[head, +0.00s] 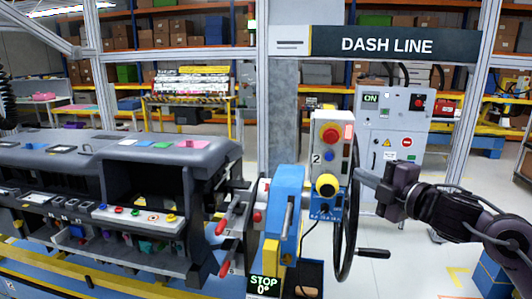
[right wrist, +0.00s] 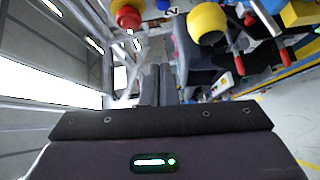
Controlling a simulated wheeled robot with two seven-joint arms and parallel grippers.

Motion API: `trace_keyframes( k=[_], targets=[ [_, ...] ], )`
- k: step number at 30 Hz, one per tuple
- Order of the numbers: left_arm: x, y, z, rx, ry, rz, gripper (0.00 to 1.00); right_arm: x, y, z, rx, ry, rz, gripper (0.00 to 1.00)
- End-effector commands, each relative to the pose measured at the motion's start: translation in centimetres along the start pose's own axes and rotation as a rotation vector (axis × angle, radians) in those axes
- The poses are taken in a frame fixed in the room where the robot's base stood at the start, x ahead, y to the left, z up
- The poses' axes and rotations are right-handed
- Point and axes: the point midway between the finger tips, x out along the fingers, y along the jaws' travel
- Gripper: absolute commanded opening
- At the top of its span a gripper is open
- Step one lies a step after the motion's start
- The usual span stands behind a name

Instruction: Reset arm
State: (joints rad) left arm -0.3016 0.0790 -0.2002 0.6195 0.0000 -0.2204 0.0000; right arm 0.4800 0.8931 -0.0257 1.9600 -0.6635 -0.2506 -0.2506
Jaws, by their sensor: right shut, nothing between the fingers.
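My right arm comes in from the right in the head view. Its gripper (head: 368,178) is shut and empty, pointing left. It is close to the rim of the black wheel (head: 351,225) in the picture; I cannot tell if they touch. The wheel has a side handle and stands beside the blue unit (head: 285,215). In the right wrist view the shut fingers (right wrist: 158,85) are close together, with nothing seen between them. The grey dashboard module (head: 80,150) is at the left. My left gripper is not in view.
A control post (head: 332,165) carries a red button (head: 330,134) and a yellow knob (head: 326,186). Red-tipped levers (head: 222,226) stick out by the module. A display (head: 264,285) reads STOP 0°. A grey cabinet (head: 391,130) stands behind.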

Motion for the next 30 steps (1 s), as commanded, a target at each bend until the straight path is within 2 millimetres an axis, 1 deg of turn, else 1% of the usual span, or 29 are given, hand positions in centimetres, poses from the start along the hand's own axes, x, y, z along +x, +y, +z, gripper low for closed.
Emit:
trace_keyframes(
  k=[1, 2, 3, 5, 6, 8, 9, 11, 12, 15, 18, 21, 24, 29, 30],
  targets=[
    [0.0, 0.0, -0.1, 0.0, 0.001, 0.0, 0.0, 0.6, -3.6, -0.8, 0.08, -0.032, -0.029, 0.0],
    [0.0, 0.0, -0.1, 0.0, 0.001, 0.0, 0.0, 0.7, -5.5, -1.2, 0.132, -0.063, -0.044, 0.0],
    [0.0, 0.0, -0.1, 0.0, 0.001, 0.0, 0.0, 0.7, -8.3, -1.7, 0.211, -0.113, -0.067, 0.0],
    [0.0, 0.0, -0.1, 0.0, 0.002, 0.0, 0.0, 0.1, -12.6, -2.6, 0.338, -0.199, -0.107, 0.0],
    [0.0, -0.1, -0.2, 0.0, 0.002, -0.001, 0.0, -0.6, -15.3, -3.1, 0.426, -0.261, -0.137, 0.0],
    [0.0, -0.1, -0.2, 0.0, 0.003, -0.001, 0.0, -2.2, -19.2, -4.0, 0.559, -0.362, -0.188, 0.0],
    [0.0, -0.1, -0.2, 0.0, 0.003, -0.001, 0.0, -3.6, -21.8, -4.7, 0.649, -0.434, -0.225, 0.0],
    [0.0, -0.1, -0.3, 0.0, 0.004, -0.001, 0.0, -5.9, -25.3, -5.7, 0.778, -0.545, -0.285, 0.0],
    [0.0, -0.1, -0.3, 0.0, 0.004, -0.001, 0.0, -7.5, -27.2, -6.3, 0.852, -0.612, -0.323, 0.0],
    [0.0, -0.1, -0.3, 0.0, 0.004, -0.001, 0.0, -11.0, -30.9, -7.8, 1.001, -0.757, -0.406, 0.0],
    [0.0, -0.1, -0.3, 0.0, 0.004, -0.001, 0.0, -14.1, -33.4, -9.3, 1.115, -0.873, -0.477, 0.0],
    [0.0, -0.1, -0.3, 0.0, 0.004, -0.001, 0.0, -16.8, -35.3, -10.7, 1.208, -0.974, -0.542, 0.0],
    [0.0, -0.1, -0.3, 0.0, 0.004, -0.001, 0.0, -19.4, -36.7, -12.2, 1.291, -1.068, -0.603, 0.0],
    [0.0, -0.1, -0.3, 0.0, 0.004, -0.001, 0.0, -23.4, -38.4, -14.6, 1.413, -1.212, -0.699, 0.0],
    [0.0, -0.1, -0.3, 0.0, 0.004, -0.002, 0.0, -23.0, -39.5, -14.3, 1.409, -1.216, -0.702, 0.0]
  ],
)
